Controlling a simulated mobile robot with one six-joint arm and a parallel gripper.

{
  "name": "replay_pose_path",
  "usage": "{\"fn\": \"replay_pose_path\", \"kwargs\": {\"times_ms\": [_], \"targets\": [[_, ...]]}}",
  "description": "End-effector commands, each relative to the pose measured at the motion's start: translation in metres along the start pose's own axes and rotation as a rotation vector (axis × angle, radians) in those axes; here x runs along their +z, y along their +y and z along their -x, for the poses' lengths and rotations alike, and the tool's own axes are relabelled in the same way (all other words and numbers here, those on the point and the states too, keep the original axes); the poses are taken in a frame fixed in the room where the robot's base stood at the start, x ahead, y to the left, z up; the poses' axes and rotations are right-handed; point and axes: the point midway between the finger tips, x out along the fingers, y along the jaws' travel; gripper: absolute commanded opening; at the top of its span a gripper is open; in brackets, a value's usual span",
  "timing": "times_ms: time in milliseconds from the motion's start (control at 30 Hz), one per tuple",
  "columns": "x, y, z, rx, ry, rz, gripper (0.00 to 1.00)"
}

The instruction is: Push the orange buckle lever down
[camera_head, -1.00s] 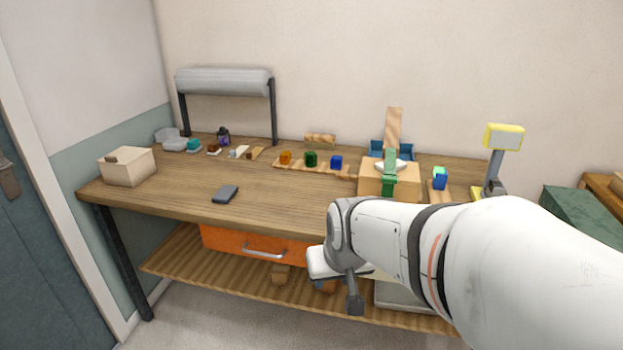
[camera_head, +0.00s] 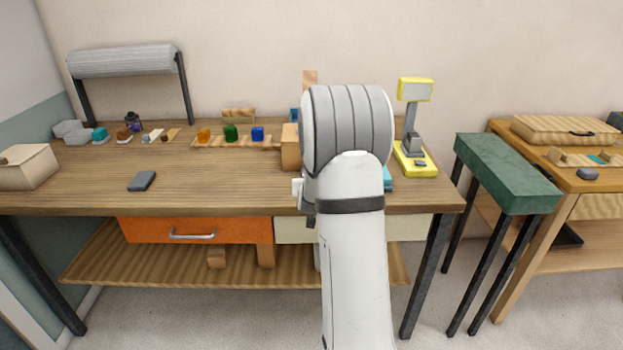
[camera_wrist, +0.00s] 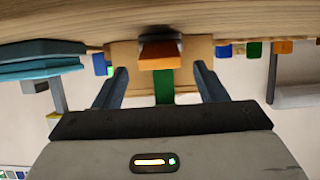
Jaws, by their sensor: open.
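The orange buckle lever (camera_wrist: 160,57) shows in the wrist view, which looks upside down, with a dark part behind it and a green strap (camera_wrist: 164,92) beside it. It sits on the face of a light wooden box (camera_wrist: 125,52). My gripper (camera_wrist: 160,72) is open, with one finger on each side of the lever and strap and empty space between. I cannot tell whether a finger touches the box. In the head view my arm hides the lever and most of the box (camera_head: 290,147).
A yellow scale-like device (camera_head: 415,158) stands right of my arm on the bench (camera_head: 80,188). Coloured blocks (camera_head: 230,133) stand left of the box. A teal object (camera_wrist: 40,58) shows at the wrist view's left. A green-topped stand (camera_head: 508,170) is right of the bench.

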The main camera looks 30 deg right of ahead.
Motion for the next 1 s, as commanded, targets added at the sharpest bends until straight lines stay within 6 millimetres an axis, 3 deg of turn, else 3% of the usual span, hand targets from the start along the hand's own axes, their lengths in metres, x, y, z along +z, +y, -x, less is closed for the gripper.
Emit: {"fn": "replay_pose_path", "kwargs": {"times_ms": [200,400,767,1000], "targets": [[0.001,0.0,-0.035,0.0,-0.004,0.0,0.65],[0.001,0.0,-0.056,-0.001,-0.003,0.001,0.65],[0.001,0.0,-0.06,-0.001,-0.003,0.0,0.65],[0.001,0.0,-0.06,-0.001,-0.003,0.0,0.46]]}}
